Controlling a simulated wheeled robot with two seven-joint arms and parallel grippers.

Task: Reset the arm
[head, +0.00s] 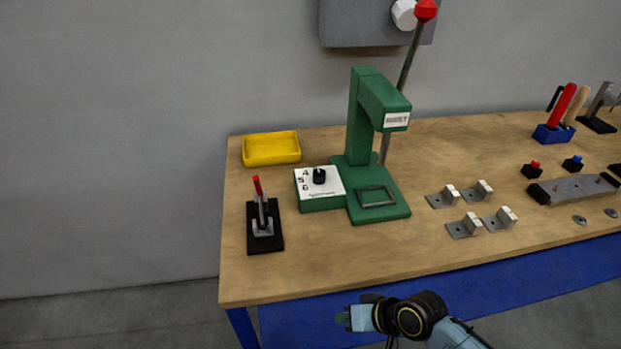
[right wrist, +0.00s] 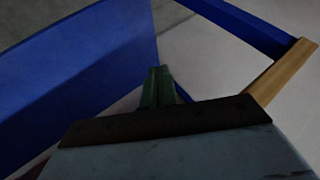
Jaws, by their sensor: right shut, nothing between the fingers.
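My right gripper (head: 343,318) is low in the head view, in front of the table's front edge and over the blue panel below it. Its green fingers are shut with nothing between them. In the right wrist view the shut fingers (right wrist: 158,87) point toward the blue frame of the table and the grey floor and wall. My right arm comes in from the bottom right. My left gripper is in neither view.
The wooden table (head: 330,255) holds a green press (head: 360,140) with a red-knobbed lever, a toggle clamp (head: 264,225), a yellow tray (head: 271,149) and several metal brackets (head: 465,227). A blue panel (head: 300,318) lies below the table edge. The front left tabletop is clear.

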